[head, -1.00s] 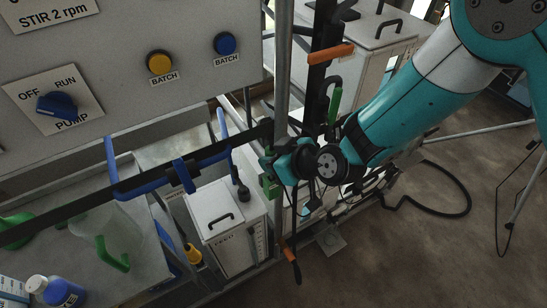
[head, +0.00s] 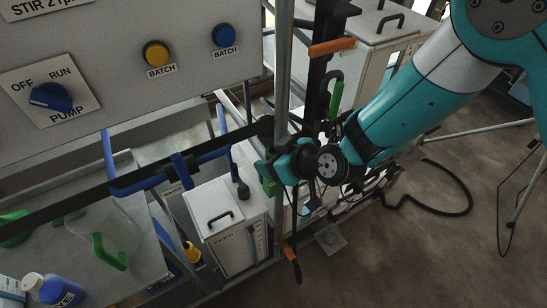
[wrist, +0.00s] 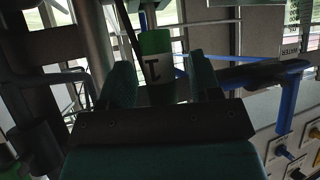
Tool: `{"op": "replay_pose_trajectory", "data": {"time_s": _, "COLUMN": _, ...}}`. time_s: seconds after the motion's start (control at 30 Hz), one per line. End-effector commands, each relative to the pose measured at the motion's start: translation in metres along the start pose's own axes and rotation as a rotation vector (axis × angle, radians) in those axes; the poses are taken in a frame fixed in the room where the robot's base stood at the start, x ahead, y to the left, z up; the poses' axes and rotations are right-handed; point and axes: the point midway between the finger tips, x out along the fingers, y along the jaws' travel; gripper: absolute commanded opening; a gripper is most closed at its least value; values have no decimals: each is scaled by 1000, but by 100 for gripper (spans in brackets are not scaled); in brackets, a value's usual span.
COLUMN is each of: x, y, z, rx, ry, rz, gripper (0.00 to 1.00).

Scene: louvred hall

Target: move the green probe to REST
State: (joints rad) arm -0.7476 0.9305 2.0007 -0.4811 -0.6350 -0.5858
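A green cylindrical piece with a white label bearing a dark mark, probably the green probe (wrist: 155,42), stands upright between the fingers of my gripper (wrist: 160,85) in the wrist view. A gap shows between it and the right finger; contact at the left finger cannot be told. In the head view my gripper (head: 264,172) is beside the grey upright post, with a small green part (head: 269,186) at its fingertips. Another green handle (head: 336,101) hangs upright on the dark column behind. No REST marking is readable.
A grey post (head: 283,70) and a dark diagonal rail (head: 80,197) with blue pipes are close to my gripper. A control panel (head: 110,60) is at upper left. A white lidded box (head: 215,210) stands below. Cables lie on the open floor at right.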

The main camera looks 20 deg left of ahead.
Motion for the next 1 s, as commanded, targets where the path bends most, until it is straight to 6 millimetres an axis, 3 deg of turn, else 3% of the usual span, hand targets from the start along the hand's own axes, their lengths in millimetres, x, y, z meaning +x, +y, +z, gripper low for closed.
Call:
{"op": "replay_pose_trajectory", "data": {"time_s": 0.17, "x": -7, "y": 0, "z": -5, "rx": 0, "ry": 0, "rz": 1, "gripper": 58}}
{"op": "replay_pose_trajectory", "data": {"time_s": 0.63, "x": -57, "y": 0, "z": -30, "rx": 0, "ry": -1, "rz": 0, "gripper": 58}}
{"op": "replay_pose_trajectory", "data": {"time_s": 1.0, "x": -62, "y": 0, "z": -32, "rx": 0, "ry": 0, "rz": 0, "gripper": 58}}
